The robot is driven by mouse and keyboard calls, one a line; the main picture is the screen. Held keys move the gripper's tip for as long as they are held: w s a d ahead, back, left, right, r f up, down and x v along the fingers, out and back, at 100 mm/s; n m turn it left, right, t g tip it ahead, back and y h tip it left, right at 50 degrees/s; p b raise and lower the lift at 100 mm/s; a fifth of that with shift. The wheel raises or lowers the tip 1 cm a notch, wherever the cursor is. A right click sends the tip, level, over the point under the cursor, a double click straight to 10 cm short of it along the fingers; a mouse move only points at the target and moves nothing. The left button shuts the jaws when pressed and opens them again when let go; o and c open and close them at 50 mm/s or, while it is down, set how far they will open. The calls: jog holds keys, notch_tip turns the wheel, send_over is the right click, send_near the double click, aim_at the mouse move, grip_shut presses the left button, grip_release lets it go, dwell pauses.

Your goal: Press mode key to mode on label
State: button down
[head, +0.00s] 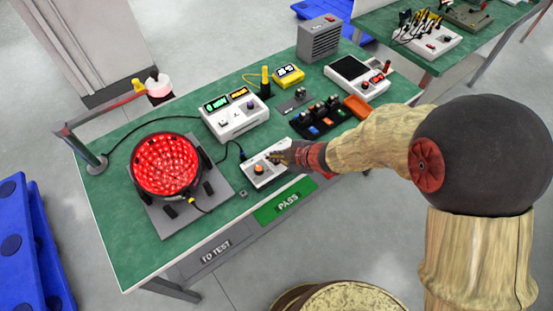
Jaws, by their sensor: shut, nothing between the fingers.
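A small white control box (259,181) sits near the front edge of the green bench, with a dark and orange knob or key (258,169) on its top. My gripper (275,157) is shut and empty. It comes in from the right over the right part of this box and hides some of it. I cannot tell whether the fingertips touch the box. Behind it stands a larger white unit (238,126) with a lit green display, a lit yellow display and a few controls. Key labels are too small to read, and I cannot tell which key is the mode key.
A round lamp (166,165) glows red on a grey plate at the left, with cables nearby. A black tray (322,118) of small parts, an orange bin (358,107) and a white device with a dark screen (350,68) stand to the right. Green bench top is bare at front left.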

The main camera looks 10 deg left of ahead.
dwell(0.4)
jog(key=shift+r+p, duration=0.85)
jog(key=shift+p, duration=0.2)
notch_tip(320, 180, up, 5)
jog(key=p, duration=0.5)
dwell(0.5)
